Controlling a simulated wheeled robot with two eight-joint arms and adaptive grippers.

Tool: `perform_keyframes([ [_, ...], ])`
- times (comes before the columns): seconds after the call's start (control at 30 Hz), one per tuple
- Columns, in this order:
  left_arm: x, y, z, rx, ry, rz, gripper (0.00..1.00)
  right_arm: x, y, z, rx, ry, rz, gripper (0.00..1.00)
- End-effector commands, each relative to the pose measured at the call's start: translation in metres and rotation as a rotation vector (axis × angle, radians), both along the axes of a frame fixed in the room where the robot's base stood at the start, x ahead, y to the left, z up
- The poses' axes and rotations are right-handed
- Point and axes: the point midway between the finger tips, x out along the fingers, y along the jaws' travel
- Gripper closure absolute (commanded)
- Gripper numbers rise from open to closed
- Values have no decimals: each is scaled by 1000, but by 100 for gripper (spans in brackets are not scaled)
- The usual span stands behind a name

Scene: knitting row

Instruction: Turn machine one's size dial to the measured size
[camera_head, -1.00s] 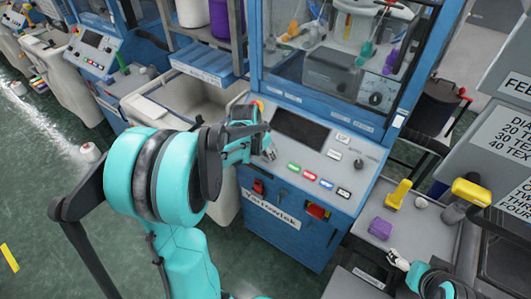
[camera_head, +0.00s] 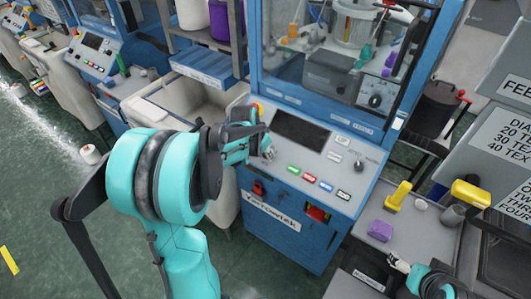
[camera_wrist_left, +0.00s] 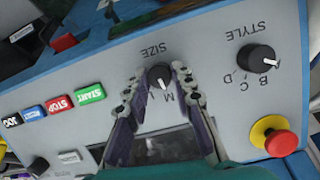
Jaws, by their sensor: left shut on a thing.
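The size dial (camera_wrist_left: 158,77) is a black knob on machine one's grey panel (camera_wrist_left: 215,60), under the upside-down word SIZE in the left wrist view. Its white pointer mark faces the letter M. My left gripper (camera_wrist_left: 160,88) has a finger on either side of the knob and is shut on it. In the head view my left gripper (camera_head: 268,153) reaches the panel left of the green button and hides the dial. My right gripper (camera_head: 398,262) shows at the lower right, over the side bench; its opening is too small to make out.
The style dial (camera_wrist_left: 262,58) and a red emergency button (camera_wrist_left: 279,143) sit beside the size dial. Green start (camera_wrist_left: 90,95) and red stop (camera_wrist_left: 60,103) buttons lie on its other side. A purple block (camera_head: 380,230) and yellow tool (camera_head: 398,195) stand on the side bench.

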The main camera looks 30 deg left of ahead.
Motion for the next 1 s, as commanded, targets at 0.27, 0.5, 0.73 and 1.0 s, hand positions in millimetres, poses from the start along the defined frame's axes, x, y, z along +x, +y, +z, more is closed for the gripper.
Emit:
perform_keyframes([
  [0.27,0,2,0,-135,10,173,100,0,0,1,0,0,0,20],
  [0.5,0,3,0,-260,19,331,100,0,0,0,0,0,0,20],
  [0.73,-1,4,-1,-353,27,449,100,0,0,-1,0,0,0,20],
  [1.0,-1,4,-1,-414,31,526,100,0,0,-2,0,0,0,20],
])
